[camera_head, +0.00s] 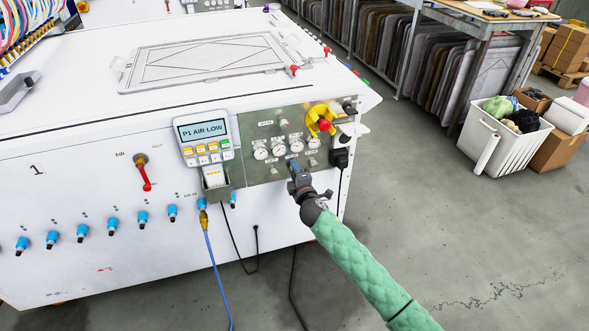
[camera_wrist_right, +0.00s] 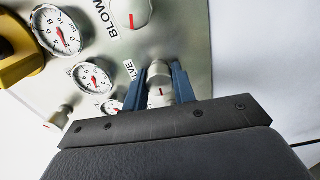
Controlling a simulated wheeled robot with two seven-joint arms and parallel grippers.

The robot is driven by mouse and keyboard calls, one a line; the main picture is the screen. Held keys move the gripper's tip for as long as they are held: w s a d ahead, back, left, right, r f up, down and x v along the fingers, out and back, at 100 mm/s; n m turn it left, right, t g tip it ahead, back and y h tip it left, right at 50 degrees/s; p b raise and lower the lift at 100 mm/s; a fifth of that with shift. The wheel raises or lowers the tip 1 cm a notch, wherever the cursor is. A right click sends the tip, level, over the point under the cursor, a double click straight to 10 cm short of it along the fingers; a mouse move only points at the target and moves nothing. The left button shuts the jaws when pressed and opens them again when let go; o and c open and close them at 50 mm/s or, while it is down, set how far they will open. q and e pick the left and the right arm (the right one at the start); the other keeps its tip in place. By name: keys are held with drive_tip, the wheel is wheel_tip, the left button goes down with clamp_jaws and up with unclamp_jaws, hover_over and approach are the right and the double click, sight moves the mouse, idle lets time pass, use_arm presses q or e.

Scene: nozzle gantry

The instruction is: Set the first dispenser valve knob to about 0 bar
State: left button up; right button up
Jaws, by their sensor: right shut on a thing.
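The valve knob (camera_wrist_right: 160,73) is a pale, round knob with a small red mark, on the grey-green panel (camera_head: 252,127). My right gripper (camera_head: 293,168) reaches the lower part of the panel from the front right. In the wrist view the blue fingers of my right gripper (camera_wrist_right: 159,80) are shut on the knob, one on each side. In the head view the fingers hide the knob. My left gripper is not in view.
A yellow handle with a red centre (camera_head: 322,120) sits at the panel's upper right. A handheld display (camera_head: 203,130) reading "P1 AIR LOW" hangs left of the panel. Another knob (camera_wrist_right: 130,11) by the label "BLOW" is close by.

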drive_tip(key=n+p, duration=0.3)
drive_tip(key=n, duration=0.2)
drive_tip(key=shift+a+n, duration=0.1)
drive_tip(key=shift+n, duration=0.2)
drive_tip(key=n+p, duration=0.1)
drive_tip(key=n, duration=0.2)
drive_tip(key=shift+f+n+p, duration=0.1)
drive_tip(key=shift+n+p, duration=0.2)
drive_tip(key=shift+p, duration=0.05)
drive_tip(key=shift+n, duration=0.3)
drive_tip(key=shift+s+f, duration=0.1)
drive_tip(key=o, duration=1)
drive_tip(key=shift+v, duration=3.85)
